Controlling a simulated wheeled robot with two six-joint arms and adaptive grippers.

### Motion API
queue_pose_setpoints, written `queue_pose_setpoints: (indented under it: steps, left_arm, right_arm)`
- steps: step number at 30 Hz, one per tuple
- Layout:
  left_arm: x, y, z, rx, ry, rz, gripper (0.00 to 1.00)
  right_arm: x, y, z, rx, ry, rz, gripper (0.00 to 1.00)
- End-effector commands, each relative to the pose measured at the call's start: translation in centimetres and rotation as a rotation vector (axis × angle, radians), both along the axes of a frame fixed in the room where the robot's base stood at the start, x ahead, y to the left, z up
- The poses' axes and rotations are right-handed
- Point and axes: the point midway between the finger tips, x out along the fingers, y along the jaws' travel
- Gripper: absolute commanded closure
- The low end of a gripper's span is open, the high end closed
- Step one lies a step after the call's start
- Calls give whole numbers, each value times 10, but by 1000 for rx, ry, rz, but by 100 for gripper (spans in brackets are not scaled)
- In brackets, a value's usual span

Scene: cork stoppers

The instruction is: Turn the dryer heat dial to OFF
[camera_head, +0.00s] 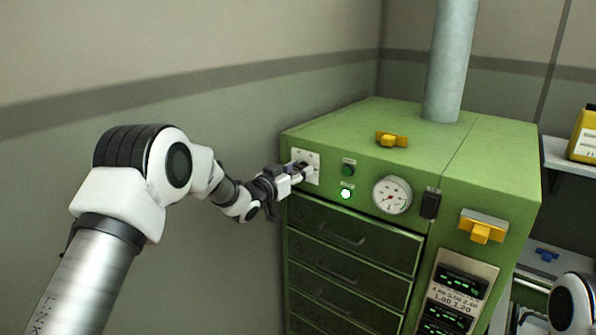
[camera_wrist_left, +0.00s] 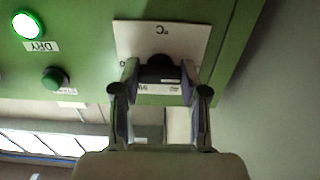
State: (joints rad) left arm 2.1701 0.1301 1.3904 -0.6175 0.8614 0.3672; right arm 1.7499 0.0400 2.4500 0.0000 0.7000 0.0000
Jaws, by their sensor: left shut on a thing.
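The heat dial (camera_wrist_left: 160,68) is a dark knob on a white plate marked °C, on the front of the green dryer (camera_head: 485,150). In the head view the plate (camera_head: 312,168) is at the dryer's upper left front corner. My left gripper (camera_wrist_left: 158,85) is shut on the dial, one finger on each side of it. In the head view the left gripper (camera_head: 298,172) reaches the plate from the left and hides most of the dial. The dial's pointer setting cannot be read. A white part of my right arm shows at the lower right; its gripper is out of view.
Beside the dial are a dark green button (camera_head: 348,170), a lit lamp (camera_head: 346,194) labelled DRY and a round gauge (camera_head: 392,195). Drawers with handles (camera_head: 342,237) lie below. A yellow handle (camera_head: 482,231) juts from the right front. A wall stands close on the left.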

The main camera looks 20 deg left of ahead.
Motion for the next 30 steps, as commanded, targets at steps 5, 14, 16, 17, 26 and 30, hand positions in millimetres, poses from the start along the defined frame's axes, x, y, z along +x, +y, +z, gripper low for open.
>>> queue_pose_setpoints:
  steps: [5,14,16,17,26,30]
  left_arm:
    - [0,0,-2,-1,4,0,91]
    - [0,0,-1,1,2,0,31]
    - [0,0,-1,0,1,0,31]
    - [-1,0,-1,0,1,0,31]
    - [-47,19,-1,-3,4,3,31]
    - [-81,31,-1,-5,5,3,31]
  right_arm:
    - [0,0,0,0,0,0,60]
    - [0,0,0,0,0,0,60]
    - [0,0,0,0,0,0,60]
    - [0,0,0,0,0,0,60]
    - [0,0,0,0,0,0,60]
    - [0,0,0,0,0,0,60]
